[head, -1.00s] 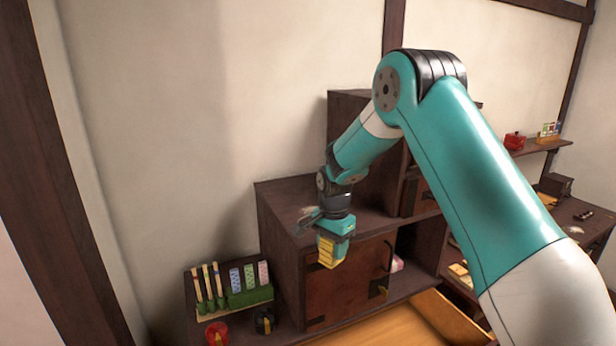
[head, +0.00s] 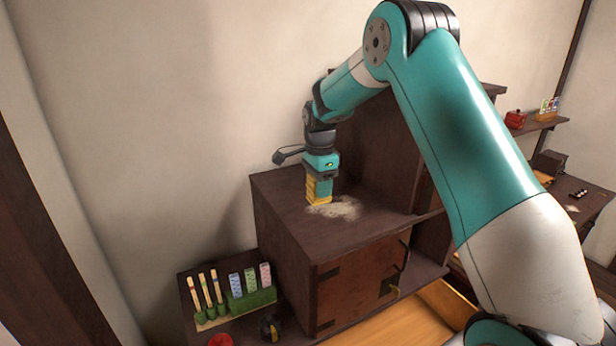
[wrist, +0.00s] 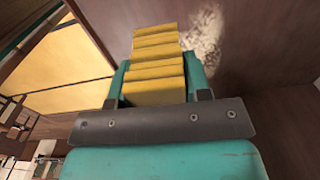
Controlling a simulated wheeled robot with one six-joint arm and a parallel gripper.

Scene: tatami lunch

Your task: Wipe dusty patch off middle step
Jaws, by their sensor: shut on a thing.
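My gripper (head: 319,183) is shut on a yellow ribbed block (head: 318,192), held pointing down over the top of the middle step (head: 385,205), a dark wood cabinet. A pale dusty patch (head: 345,207) lies on that top, beside and partly under the block's lower end. In the wrist view the yellow block (wrist: 155,65) stands out between the jaws, and the dusty patch (wrist: 205,38) shows just to its right. I cannot tell whether the block touches the surface.
A taller dark cabinet (head: 375,140) rises behind and right of the step. Below at left is a green rack (head: 250,300) with brushes and patterned pieces, near a black round item (head: 270,328). An orange-tan surface (head: 400,325) lies at lower front.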

